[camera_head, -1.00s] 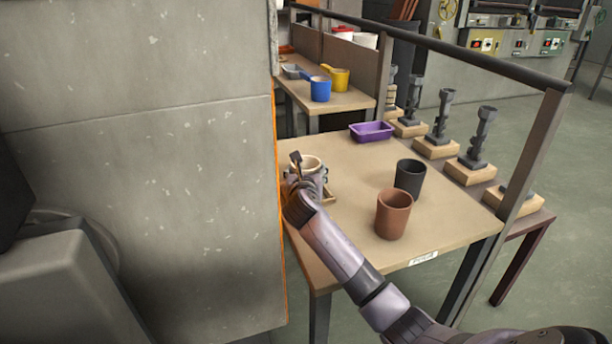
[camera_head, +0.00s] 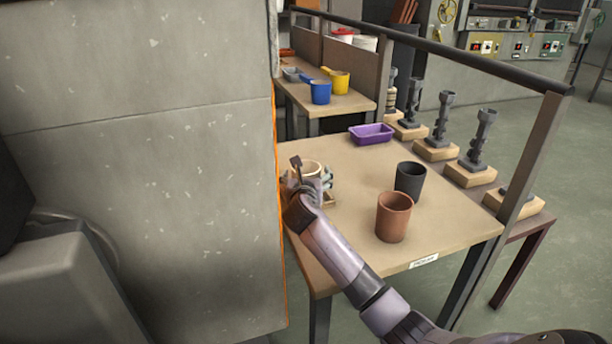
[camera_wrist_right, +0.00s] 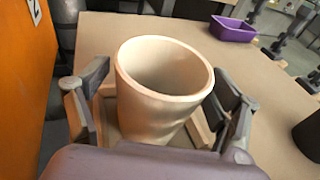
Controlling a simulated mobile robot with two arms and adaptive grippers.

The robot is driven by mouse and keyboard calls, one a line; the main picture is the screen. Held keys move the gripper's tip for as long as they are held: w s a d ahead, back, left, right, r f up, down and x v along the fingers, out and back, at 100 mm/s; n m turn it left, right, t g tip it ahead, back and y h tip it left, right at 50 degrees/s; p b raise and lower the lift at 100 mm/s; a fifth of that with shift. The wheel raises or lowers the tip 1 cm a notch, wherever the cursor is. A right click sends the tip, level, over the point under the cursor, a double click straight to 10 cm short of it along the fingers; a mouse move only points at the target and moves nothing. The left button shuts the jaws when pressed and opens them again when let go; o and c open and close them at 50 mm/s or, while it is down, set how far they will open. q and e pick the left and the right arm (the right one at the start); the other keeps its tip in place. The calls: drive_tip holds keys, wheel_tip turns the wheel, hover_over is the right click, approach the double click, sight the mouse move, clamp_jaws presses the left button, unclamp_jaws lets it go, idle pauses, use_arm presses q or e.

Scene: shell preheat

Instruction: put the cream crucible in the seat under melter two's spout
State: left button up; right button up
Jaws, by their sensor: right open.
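The cream crucible (camera_head: 308,169) stands upright on the table, behind my right gripper in the head view. In the right wrist view the cream crucible (camera_wrist_right: 160,92) fills the middle, within a low wooden frame (camera_wrist_right: 199,130) on the table. My right gripper (camera_head: 310,183) is open, with one finger on each side of the crucible; its fingers also show in the right wrist view (camera_wrist_right: 160,105). A gap shows between the crucible and the left finger; contact on the right I cannot tell. My left gripper is not in view. I cannot make out melter two's spout or its seat.
A dark grey crucible (camera_head: 410,181) and a brown crucible (camera_head: 393,217) stand on the table (camera_head: 350,250) to the right. A purple tray (camera_head: 371,134) lies at the back.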

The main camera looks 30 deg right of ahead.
drive_tip(key=shift+r, duration=0.15)
drive_tip(key=p+v, duration=0.1)
drive_tip(key=v, duration=0.3)
drive_tip(key=shift+p+v, duration=0.5)
drive_tip(key=shift+v, duration=0.7)
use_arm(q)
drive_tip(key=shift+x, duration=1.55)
use_arm(e)
drive_tip(key=shift+s+a, duration=0.35)
drive_tip(key=shift+s, duration=0.1)
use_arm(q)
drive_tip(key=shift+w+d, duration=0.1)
